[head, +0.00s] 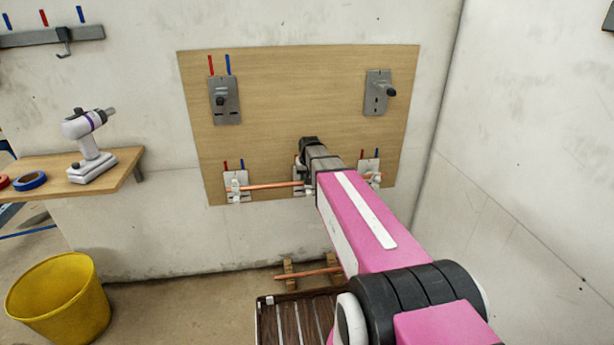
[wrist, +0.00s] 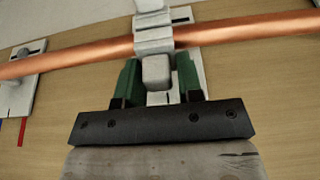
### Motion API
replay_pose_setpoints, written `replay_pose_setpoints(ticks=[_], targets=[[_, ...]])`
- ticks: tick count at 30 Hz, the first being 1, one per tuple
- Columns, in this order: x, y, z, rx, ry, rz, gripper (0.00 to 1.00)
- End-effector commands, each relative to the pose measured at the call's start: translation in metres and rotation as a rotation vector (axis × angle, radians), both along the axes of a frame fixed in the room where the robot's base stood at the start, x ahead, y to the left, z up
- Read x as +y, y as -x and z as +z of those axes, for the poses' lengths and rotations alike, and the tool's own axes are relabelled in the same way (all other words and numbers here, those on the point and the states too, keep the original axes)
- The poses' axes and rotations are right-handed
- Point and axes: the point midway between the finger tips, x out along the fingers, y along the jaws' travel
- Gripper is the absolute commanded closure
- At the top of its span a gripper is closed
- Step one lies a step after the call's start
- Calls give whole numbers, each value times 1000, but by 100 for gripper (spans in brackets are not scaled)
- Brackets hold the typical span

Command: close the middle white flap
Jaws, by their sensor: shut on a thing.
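The middle white flap (wrist: 156,70) shows in the wrist view as a pale block between the green fingers of my gripper (wrist: 157,82). My gripper is shut on it. Just beyond the fingers, a white clamp (wrist: 153,41) sits around the copper pipe (wrist: 75,57). I cannot tell how far the flap is swung. In the head view the middle bracket (head: 299,188) is mostly hidden behind my arm, and the fingertips are not visible. The copper pipe (head: 270,186) runs from the left bracket (head: 236,186) towards the right bracket (head: 370,172), partly behind my arm.
A shelf (head: 120,170) with a drill (head: 90,145) is at left, above a yellow bucket (head: 60,300). A slatted crate (head: 290,318) and another pipe (head: 310,273) are low, beside my arm.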

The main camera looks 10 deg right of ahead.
Motion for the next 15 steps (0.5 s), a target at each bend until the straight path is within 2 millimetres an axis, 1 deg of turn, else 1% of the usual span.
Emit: replay_pose_setpoints(ticks=[11,12,13,15], targets=[[0,-1,-1,3,0,0,90],[0,-1,-2,3,0,0,53],[0,-1,-1,3,0,0,51],[0,-1,-1,2,0,0,51]])
